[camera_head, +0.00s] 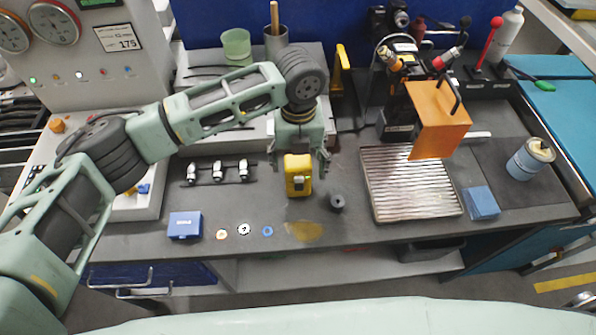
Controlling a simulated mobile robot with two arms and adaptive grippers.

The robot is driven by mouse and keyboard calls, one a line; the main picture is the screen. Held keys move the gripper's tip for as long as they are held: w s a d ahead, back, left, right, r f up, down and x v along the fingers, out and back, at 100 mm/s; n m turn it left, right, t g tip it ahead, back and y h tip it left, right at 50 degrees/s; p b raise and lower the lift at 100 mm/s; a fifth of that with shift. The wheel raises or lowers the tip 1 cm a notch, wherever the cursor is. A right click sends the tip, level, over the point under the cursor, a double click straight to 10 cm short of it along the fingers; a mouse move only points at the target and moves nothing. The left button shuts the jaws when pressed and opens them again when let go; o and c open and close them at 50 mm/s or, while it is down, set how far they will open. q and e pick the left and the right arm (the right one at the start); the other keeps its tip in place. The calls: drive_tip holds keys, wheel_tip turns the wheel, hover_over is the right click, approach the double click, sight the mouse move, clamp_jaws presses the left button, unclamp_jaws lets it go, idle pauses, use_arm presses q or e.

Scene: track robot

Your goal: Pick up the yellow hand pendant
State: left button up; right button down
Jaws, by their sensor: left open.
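The yellow hand pendant (298,182) is a small yellow block with a dark face and a green spot, near the middle of the dark workbench. My left gripper (301,164) comes down from above with its fingers spread to either side of the pendant's upper end. The fingers are open, and I cannot tell whether either one touches it. The gripper's palm hides what lies just behind the pendant. My right gripper is not in view.
A dark round knob (337,202) stands just right of the pendant. A ribbed metal plate (410,184) lies further right, below an orange panel (439,118). A blue box (185,225) and several small rings lie at the front left. A yellow upright piece (342,67) stands behind.

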use_arm(q)
wheel_tip(320, 180, down, 2)
drive_tip(key=shift+w+f, duration=0.1)
drive_tip(key=shift+f, duration=0.4)
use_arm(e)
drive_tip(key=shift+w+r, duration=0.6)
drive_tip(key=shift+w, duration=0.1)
use_arm(q)
drive_tip(key=shift+c, duration=0.4)
drive_tip(key=c, duration=1.5)
drive_tip(key=shift+r, duration=0.1)
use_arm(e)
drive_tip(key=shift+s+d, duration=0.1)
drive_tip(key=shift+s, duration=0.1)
use_arm(q)
drive_tip(key=shift+r, duration=0.1)
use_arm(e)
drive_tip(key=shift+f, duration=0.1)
